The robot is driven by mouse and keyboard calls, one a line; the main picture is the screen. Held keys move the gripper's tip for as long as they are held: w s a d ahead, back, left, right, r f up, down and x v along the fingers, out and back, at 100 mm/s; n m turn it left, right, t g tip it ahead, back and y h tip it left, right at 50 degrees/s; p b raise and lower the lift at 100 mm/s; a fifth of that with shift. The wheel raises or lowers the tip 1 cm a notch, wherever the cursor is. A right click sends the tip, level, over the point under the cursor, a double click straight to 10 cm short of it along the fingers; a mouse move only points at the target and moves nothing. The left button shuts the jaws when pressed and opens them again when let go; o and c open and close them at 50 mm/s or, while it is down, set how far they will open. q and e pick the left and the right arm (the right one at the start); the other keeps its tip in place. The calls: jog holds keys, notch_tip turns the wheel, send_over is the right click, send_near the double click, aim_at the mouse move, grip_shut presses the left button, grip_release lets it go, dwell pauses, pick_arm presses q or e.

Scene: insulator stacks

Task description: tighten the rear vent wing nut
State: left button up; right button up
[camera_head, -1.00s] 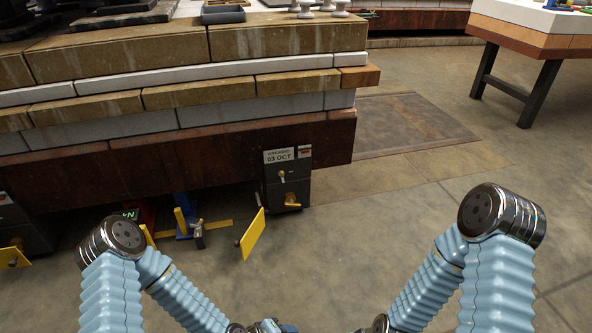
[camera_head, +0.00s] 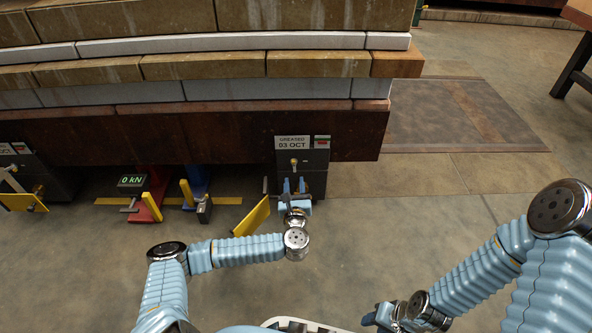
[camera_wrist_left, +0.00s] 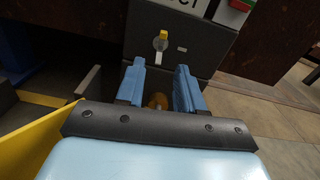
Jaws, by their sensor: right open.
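The dark jack box (camera_head: 315,170) stands under the rust-brown beam. Its face carries a small brass-topped fitting (camera_head: 294,163) above, which also shows in the left wrist view (camera_wrist_left: 161,40). Below it, a brass knob, perhaps the wing nut (camera_wrist_left: 158,100), shows between the blue fingers of my left gripper (camera_wrist_left: 159,88). That gripper (camera_head: 294,186) is at the box's lower front, its fingers apart either side of the brass part. Contact is not visible, and the wings are mostly hidden. My right gripper (camera_head: 371,317) is open, low near the bottom edge, away from the box.
A yellow plate (camera_head: 252,217) sits just left of my left gripper. Further left are a red jack with a 0 kN display (camera_head: 132,181), a blue jack (camera_head: 199,180) and another dark box (camera_head: 35,180). The brown beam (camera_head: 230,137) overhangs them. Floor to the right is clear.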

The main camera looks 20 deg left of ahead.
aim_at(294, 168)
pick_arm(q)
jog(key=b+x, duration=0.1)
jog(key=x, duration=0.6)
jog(key=shift+w, duration=0.1)
grip_shut()
